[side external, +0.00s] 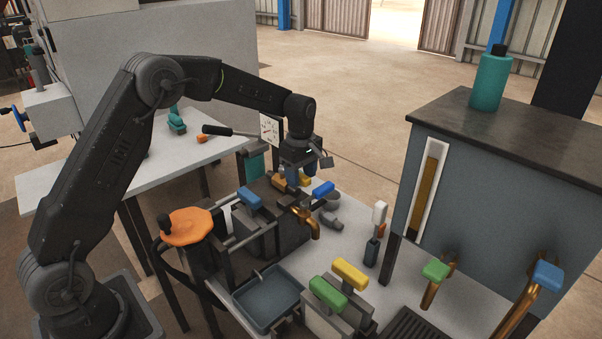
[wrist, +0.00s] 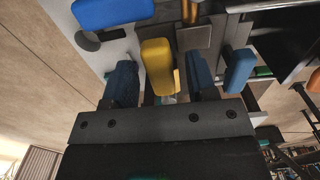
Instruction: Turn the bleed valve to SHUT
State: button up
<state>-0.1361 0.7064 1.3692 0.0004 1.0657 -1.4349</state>
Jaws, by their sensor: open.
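My gripper (side external: 293,176) points down over the press bench, its blue fingers apart. In the wrist view the fingers (wrist: 162,72) stand on either side of a yellow handle (wrist: 157,64), with visible gaps to it. The yellow handle (side external: 305,180) is partly hidden by my gripper in the side view. A blue handle (side external: 323,188) lies just right of it, and another blue handle (side external: 249,197) stands to the left. A brass spout (side external: 308,222) is below. No SHUT marking is readable, and I cannot tell from a label which handle is the bleed valve.
A blue-grey tray (side external: 268,298) and green (side external: 328,292) and yellow (side external: 350,272) handles stand in front. An orange-topped drum (side external: 188,226) is at left. A dark-topped cabinet (side external: 500,150) with a teal bottle (side external: 491,82) is at right. A white dial (side external: 269,130) stands close behind my wrist.

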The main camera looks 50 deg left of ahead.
grip_shut()
dwell(0.5)
